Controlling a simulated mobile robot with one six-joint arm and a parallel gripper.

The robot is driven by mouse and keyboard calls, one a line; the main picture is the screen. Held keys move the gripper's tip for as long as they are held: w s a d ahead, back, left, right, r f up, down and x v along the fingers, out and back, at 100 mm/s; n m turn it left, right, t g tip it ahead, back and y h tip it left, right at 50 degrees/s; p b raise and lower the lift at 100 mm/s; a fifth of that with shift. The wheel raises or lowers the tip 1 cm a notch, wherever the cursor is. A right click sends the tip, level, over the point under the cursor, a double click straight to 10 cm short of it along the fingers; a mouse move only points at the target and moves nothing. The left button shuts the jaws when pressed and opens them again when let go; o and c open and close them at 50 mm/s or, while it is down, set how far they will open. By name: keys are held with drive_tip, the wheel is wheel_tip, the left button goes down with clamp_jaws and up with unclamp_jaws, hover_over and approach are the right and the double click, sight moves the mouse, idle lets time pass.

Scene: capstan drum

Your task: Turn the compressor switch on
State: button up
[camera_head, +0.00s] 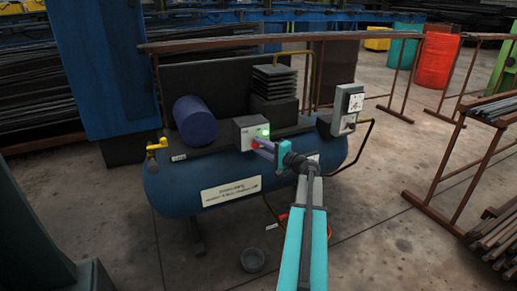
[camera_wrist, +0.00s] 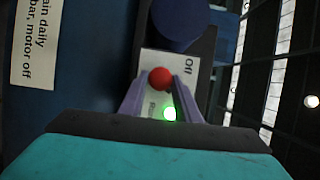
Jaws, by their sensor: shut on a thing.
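The compressor (camera_head: 175,190) is a blue horizontal tank with a motor and finned block on top. A grey switch box (camera_head: 243,133) sits on it, with a lit green lamp (camera_head: 266,131). My gripper (camera_head: 258,148) reaches the front of this box and is shut on the red switch knob (camera_head: 254,143). In the wrist view the red knob (camera_wrist: 160,77) lies between the purple fingertips, beside the word "Off". The green lamp (camera_wrist: 169,113) glows lower between the fingers. Other lettering on the plate is partly hidden and blurred.
A grey gauge or socket box (camera_head: 347,108) stands right of the switch box. A brass valve (camera_head: 156,146) is at the tank's left end. A rusty rail (camera_head: 215,43) runs behind. A small dark bowl (camera_head: 253,260) is on the floor.

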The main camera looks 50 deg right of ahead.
drive_tip(key=shift+w+a, duration=0.1)
drive_tip(key=shift+a, duration=0.05)
idle(0.3)
drive_tip(key=o, duration=1)
drive_tip(key=shift+s, duration=0.2)
drive_tip(key=s+p, duration=0.2)
drive_tip(key=s, duration=1.1)
drive_tip(key=shift+s, duration=0.25)
